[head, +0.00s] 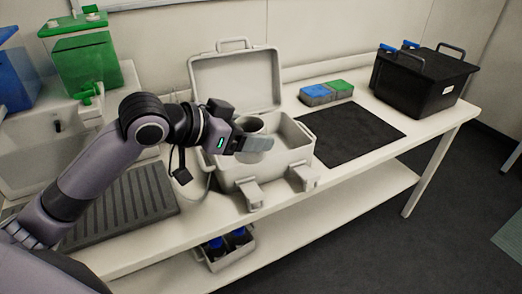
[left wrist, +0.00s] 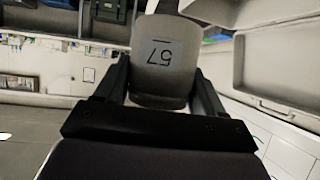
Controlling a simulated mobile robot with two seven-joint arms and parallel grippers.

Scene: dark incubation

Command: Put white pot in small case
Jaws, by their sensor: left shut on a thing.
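The white pot (head: 251,124), round with a dark open top, is at the small case's opening in the head view. My right gripper is out of view.
A black crate (head: 420,82) stands at the far right. A ribbed grey mat (head: 125,205) lies left, near green (head: 85,58) and blue containers. A bottle tray (head: 228,252) sits below.

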